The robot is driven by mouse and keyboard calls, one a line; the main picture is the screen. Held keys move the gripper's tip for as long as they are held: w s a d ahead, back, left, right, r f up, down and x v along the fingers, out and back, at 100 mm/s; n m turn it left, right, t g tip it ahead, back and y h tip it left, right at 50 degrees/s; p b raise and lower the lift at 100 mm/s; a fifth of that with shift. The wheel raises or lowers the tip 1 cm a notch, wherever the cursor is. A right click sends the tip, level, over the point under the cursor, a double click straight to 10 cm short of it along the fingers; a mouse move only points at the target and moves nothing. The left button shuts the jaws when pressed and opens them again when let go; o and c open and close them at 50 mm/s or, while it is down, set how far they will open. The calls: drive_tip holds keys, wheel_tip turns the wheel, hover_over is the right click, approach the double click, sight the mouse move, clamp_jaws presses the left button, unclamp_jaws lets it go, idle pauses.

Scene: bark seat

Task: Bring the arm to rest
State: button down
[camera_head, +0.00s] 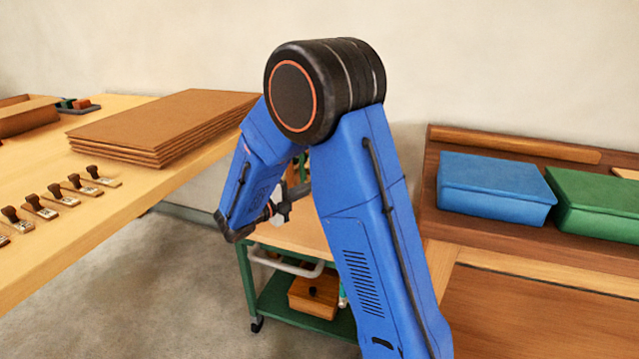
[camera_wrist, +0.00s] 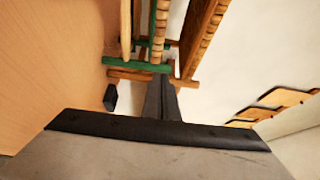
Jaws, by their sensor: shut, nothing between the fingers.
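My blue arm (camera_head: 365,220) stands bent in the middle of the head view, with its black elbow joint on top and the forearm hanging down to the left. My gripper is mostly hidden behind the arm in the head view. In the wrist view the dark fingers of my gripper (camera_wrist: 161,95) are together with nothing between them. They point toward wooden pieces and a green-edged rack (camera_wrist: 135,64) beyond; I cannot tell whether they touch it.
A wooden table (camera_head: 110,220) at left bears stacked brown boards (camera_head: 165,125) and several small stamps. A green-framed cart (camera_head: 285,235) with a wooden box (camera_head: 315,297) on its lower shelf stands behind my arm. At right, a bench holds blue (camera_head: 492,190) and green (camera_head: 600,203) boxes. Grey floor is clear between.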

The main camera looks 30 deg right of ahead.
drive_tip(key=shift+v, duration=2.1)
drive_tip(key=s+d+r+m+g+y, duration=0.1)
drive_tip(key=s+d+m+g+y, duration=0.25)
drive_tip(key=s+m, duration=0.7)
drive_tip(key=s+d+m+g+y, duration=0.2)
drive_tip(key=s+d+m+y, duration=0.3)
drive_tip(key=s+m, duration=0.5)
drive_tip(key=s+a+m+t+y, duration=0.5)
drive_tip(key=s+a+m+y, duration=0.4)
drive_tip(key=s+m, duration=0.5)
drive_tip(key=r+m, duration=0.1)
drive_tip(key=m, duration=0.3)
drive_tip(key=shift+s+a+m, duration=0.35)
drive_tip(key=shift+a, duration=0.05)
